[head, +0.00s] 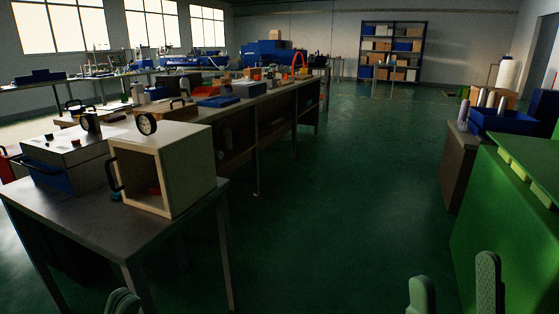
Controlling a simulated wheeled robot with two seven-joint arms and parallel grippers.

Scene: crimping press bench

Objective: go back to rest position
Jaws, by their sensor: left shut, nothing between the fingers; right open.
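My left gripper (123,302) shows only as fingertips at the bottom edge, left of centre. Its fingers are together and hold nothing. It is low in front of the near table's leg, apart from the things on the table. My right gripper (455,290) is at the bottom right, with its two fingers upright and spread apart. Nothing is between them, and dark green floor shows in the gap. The arms behind both grippers are out of the picture.
A metal table (75,215) at left bears a cream open-fronted box (190,175) with a gauge. A long workbench (270,115) runs behind. A green cabinet (500,230) stands close at right, beside my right gripper. The green floor (340,210) between is clear.

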